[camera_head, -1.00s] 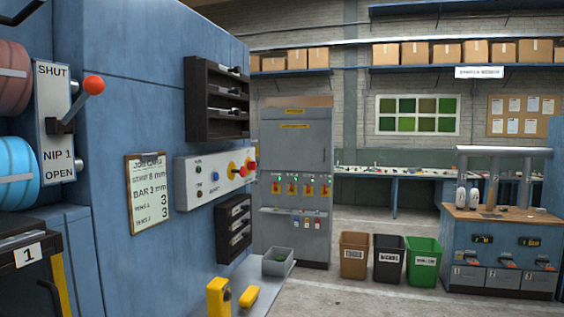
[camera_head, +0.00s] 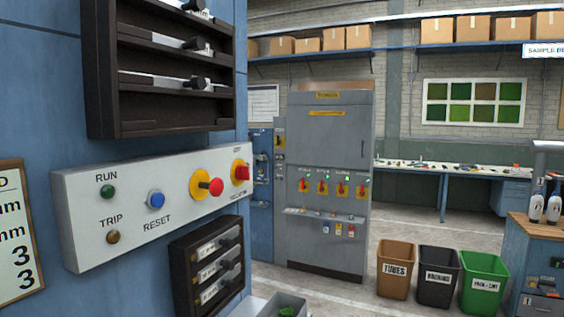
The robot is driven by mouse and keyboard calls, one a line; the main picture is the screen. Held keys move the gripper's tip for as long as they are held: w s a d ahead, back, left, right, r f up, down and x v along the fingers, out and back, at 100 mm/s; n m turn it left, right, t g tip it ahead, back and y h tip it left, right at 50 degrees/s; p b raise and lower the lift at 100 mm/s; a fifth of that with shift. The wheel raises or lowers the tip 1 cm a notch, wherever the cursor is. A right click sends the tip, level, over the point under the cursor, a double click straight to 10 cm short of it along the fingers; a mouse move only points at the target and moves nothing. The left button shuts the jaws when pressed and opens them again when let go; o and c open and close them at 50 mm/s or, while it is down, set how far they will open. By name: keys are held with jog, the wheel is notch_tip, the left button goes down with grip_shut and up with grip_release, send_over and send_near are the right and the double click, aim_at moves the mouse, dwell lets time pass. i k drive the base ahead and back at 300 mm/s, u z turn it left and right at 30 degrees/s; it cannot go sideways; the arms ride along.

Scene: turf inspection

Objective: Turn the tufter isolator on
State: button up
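A tall grey cabinet (camera_head: 331,148) stands at the back centre. A row of red-and-yellow rotary switches (camera_head: 322,187) crosses its front. Their labels are too small to read, so I cannot tell which is the tufter isolator or how each is set. Small coloured items (camera_head: 338,229) hang below a narrow shelf. Closer, a pale control panel (camera_head: 130,235) on the blue machine carries RUN, TRIP and RESET, a red mushroom button (camera_head: 210,187) on yellow, and a red control (camera_head: 241,172) on a yellow plate with an unreadable label. My gripper is not in view.
Dark racks (camera_head: 160,125) and (camera_head: 180,275) a lower rack jut from the blue machine at left. A blue workbench (camera_head: 535,255) is at far right. Floor before the cabinet looks clear.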

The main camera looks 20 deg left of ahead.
aim_at(242, 173)
jog(key=u, duration=0.45)
jog(key=i, duration=1)
jog(key=u, duration=0.75)
